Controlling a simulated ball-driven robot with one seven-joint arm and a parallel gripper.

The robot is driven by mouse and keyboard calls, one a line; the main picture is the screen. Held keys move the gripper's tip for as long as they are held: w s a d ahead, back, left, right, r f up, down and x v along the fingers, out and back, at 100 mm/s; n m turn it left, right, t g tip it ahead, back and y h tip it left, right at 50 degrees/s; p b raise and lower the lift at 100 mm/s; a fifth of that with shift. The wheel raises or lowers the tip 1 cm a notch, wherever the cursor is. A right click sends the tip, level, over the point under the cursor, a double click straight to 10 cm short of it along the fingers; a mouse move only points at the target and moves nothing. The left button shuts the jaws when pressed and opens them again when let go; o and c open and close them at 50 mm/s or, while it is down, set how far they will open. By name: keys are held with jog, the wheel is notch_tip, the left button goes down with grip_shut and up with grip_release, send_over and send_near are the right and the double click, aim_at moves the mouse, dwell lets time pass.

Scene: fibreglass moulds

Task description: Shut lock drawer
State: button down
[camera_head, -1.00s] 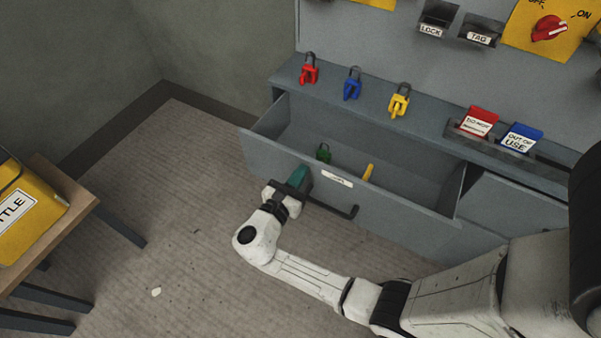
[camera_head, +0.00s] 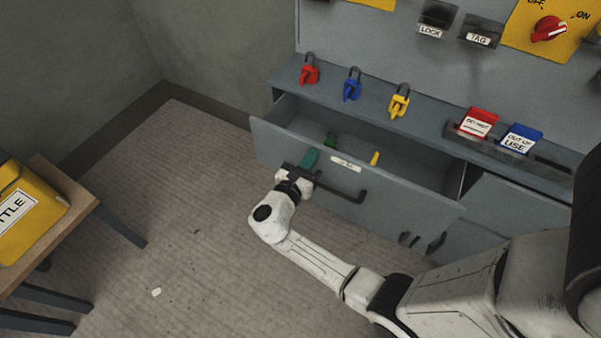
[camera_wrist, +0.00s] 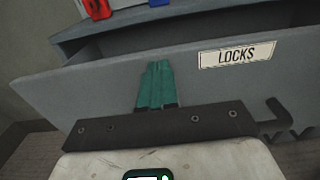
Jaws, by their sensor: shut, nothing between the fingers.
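The lock drawer (camera_head: 410,193) is a grey drawer, partly open, with a white label that reads LOCKS in the wrist view (camera_wrist: 237,55). A dark bar handle (camera_head: 345,194) sits on its front. Inside lie a green padlock (camera_head: 331,140) and a yellow item (camera_head: 375,158). My gripper (camera_head: 309,160) has teal fingers that are shut and empty. They are against or very close to the drawer front, left of the label and handle. The wrist view shows the fingertips (camera_wrist: 157,72) in front of the drawer face; whether they touch it I cannot tell.
Red (camera_head: 309,74), blue (camera_head: 352,84) and yellow (camera_head: 399,101) padlocks stand on the ledge above the drawer. Red (camera_head: 478,122) and blue (camera_head: 521,138) tags sit in a holder to the right. A wooden table (camera_head: 76,199) with a yellow case (camera_head: 27,208) is at left.

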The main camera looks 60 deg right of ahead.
jog(key=w+d+b, duration=0.1)
jog(key=d+b, duration=0.2)
jog(key=d, duration=1)
jog(key=shift+d, duration=0.2)
jog(key=shift+d+r, duration=0.1)
